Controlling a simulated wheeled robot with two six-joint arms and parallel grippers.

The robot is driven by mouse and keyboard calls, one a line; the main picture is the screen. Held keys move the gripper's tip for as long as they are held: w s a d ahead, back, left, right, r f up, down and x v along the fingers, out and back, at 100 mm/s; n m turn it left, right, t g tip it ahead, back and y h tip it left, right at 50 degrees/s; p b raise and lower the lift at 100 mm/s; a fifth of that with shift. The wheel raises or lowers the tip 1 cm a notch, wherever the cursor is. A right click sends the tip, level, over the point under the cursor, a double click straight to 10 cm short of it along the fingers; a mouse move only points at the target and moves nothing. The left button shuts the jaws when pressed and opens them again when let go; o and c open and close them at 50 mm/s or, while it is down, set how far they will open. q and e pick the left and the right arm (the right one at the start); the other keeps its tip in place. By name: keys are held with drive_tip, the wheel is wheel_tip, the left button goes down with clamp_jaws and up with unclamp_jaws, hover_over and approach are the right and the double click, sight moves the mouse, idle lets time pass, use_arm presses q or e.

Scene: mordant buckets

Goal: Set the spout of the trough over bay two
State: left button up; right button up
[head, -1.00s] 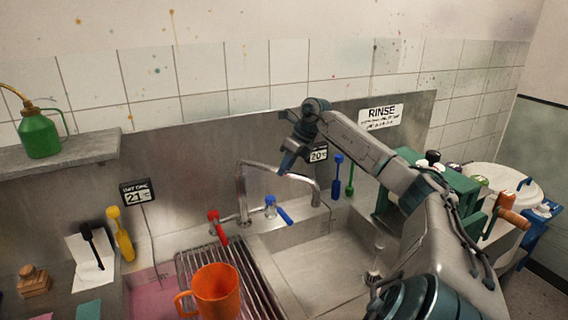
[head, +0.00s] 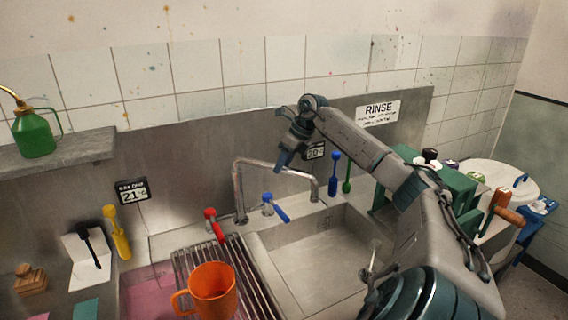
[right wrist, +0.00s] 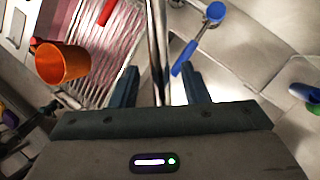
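The trough's metal spout (head: 268,165) rises from the back ledge and bends to the right. Its down-turned end (head: 315,190) hangs at the back of the bare right-hand basin (head: 320,260). My right gripper (head: 281,162) points down at the spout's horizontal run. In the right wrist view my right gripper (right wrist: 160,88) has its fingers apart, with the spout pipe (right wrist: 156,40) passing between them. Whether either finger touches the pipe cannot be told. No bay number is readable. My left gripper is out of view.
A red lever (head: 214,226) and a blue lever (head: 276,208) stand beside the spout. An orange mug (head: 212,292) sits on the drain rack (head: 245,265). A blue tool (head: 334,172) and a green tool (head: 347,176) hang right of the spout. A pink bay (head: 150,298) lies left.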

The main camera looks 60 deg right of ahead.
drive_tip(key=shift+s+d+r, duration=0.1)
drive_tip(key=shift+r, duration=0.15)
drive_tip(key=b+v, duration=0.1)
drive_tip(key=v, duration=0.9)
drive_tip(key=shift+b, duration=0.4)
drive_tip(key=shift+r, duration=0.1)
